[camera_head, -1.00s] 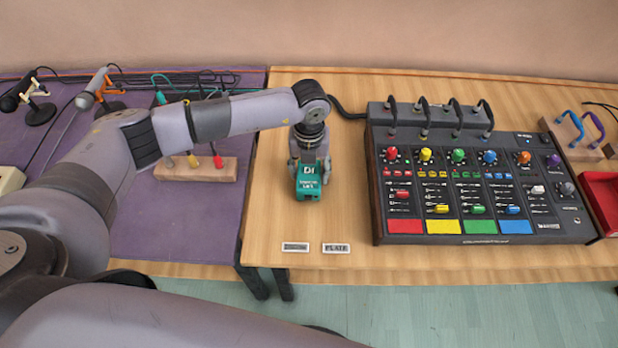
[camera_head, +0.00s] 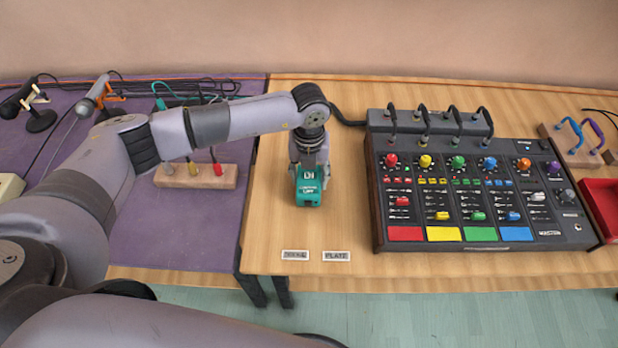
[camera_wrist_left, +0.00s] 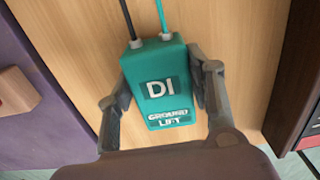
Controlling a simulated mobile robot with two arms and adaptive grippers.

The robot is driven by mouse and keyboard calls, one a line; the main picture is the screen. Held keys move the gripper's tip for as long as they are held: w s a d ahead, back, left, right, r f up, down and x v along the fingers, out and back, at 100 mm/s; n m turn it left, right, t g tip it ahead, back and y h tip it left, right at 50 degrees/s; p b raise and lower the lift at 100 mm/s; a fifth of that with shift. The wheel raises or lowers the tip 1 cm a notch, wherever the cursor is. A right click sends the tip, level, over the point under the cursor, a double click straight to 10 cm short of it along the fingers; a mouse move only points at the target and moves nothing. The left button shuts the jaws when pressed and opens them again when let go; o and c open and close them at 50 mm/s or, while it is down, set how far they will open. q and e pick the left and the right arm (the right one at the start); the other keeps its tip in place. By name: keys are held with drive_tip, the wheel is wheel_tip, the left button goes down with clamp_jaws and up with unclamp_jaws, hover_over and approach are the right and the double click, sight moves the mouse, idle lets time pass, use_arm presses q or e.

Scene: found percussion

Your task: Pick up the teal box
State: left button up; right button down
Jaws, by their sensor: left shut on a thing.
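The teal box (camera_head: 309,192), marked "DI" and "GROUND LIFT", is at the left part of the wooden table. It also shows in the left wrist view (camera_wrist_left: 160,85), with a black cable and a teal cable at its top end. My left gripper (camera_head: 308,172) points down over it and is shut on it, one finger on each long side. I cannot tell whether the box touches the table or is slightly raised. My right gripper is not in view.
A mixer (camera_head: 465,190) with coloured knobs stands to the right. Two small labels (camera_head: 295,255) (camera_head: 336,256) lie in front. A purple table (camera_head: 190,225) with microphones (camera_head: 92,95) and a wooden plug block (camera_head: 200,176) is on the left. A red tray (camera_head: 601,200) is at far right.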

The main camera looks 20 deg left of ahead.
sight(309, 175)
use_arm(q)
wheel_tip(309, 175, up, 19)
drive_tip(key=b, duration=0.3)
drive_tip(key=shift+r, duration=0.15)
